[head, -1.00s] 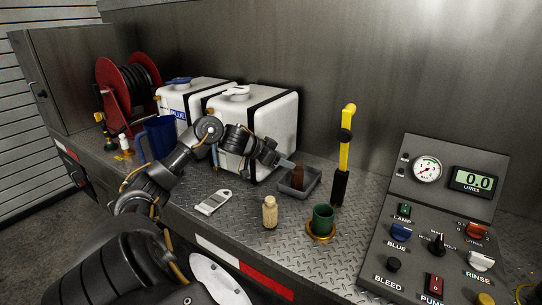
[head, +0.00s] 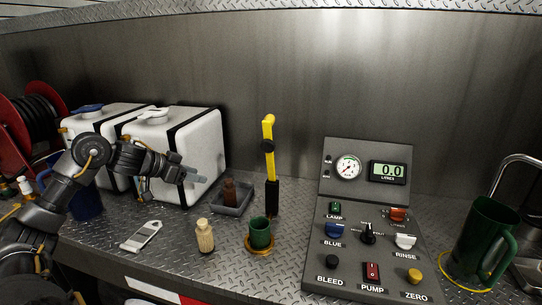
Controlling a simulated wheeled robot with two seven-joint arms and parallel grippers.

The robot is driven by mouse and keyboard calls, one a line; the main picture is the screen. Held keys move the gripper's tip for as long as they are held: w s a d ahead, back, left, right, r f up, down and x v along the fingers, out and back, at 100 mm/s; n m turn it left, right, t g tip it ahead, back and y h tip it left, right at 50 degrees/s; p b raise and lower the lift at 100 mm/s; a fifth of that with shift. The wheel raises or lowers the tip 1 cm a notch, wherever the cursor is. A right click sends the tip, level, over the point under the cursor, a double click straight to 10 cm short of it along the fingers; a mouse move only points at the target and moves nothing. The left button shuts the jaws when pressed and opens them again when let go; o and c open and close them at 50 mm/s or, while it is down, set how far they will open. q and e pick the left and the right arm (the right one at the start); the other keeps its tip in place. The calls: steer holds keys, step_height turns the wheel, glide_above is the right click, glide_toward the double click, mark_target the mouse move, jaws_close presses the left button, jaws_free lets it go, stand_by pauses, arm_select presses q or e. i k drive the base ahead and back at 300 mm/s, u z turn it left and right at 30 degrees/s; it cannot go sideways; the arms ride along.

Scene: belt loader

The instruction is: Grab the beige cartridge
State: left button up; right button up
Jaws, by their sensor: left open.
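The beige cartridge (head: 205,236) stands upright on the deck in front of the grey tray. My left gripper (head: 200,178) is open and empty. In the picture it shows above the cartridge and in front of the white tank, pointing right, apart from the cartridge. My right gripper is not in view.
A grey tray (head: 244,206) holds a brown cartridge-like piece (head: 229,192). A green cup (head: 260,233) sits in a gold ring. A yellow-handled lever (head: 269,150) stands behind it. The white tanks (head: 185,150), a grey slotted plate (head: 141,236), the control panel (head: 330,255) and a green jug (head: 478,240) are nearby.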

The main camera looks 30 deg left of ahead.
mark_target(204, 233)
steer(key=k, duration=1)
